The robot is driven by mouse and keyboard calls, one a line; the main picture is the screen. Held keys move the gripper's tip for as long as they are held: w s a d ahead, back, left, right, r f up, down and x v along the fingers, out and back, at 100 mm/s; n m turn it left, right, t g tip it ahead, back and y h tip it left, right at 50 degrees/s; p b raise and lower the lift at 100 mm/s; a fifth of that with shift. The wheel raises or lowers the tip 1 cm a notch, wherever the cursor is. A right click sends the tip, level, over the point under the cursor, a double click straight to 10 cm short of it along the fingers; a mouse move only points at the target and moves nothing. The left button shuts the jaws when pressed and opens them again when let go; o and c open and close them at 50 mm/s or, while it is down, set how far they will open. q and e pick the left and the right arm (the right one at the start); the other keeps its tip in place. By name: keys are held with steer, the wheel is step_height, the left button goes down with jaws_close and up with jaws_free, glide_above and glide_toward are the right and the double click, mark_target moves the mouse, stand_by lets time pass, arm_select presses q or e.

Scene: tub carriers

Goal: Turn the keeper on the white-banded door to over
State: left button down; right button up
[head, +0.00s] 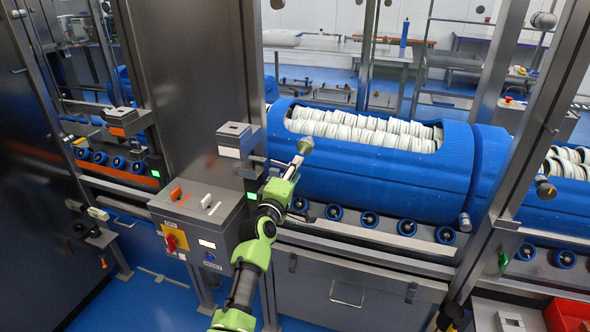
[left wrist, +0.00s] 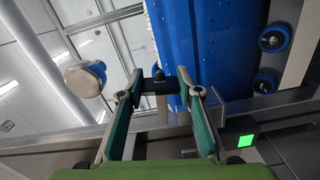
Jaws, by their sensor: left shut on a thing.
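The white-banded door's latch block (head: 233,140) is a grey box with a white band on the post, left of the blue tub. The keeper (head: 272,162) is a short dark bar reaching right from beside that block. My left gripper (head: 292,170) comes up from below to the bar's right end. In the left wrist view the two green-padded fingers (left wrist: 160,92) are shut on the dark keeper piece (left wrist: 160,83) between their tips. A round grey knob (head: 305,145) stands just beyond the fingertips. The fingers hide part of the keeper. My right gripper is not in view.
The blue tub (head: 380,180) full of white discs lies close to the right on rollers. An orange-banded block (head: 125,120) stands farther left.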

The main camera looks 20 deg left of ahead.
arm_select(q)
steer(key=shift+n, duration=0.8)
steer(key=c, duration=1.7)
jaws_free()
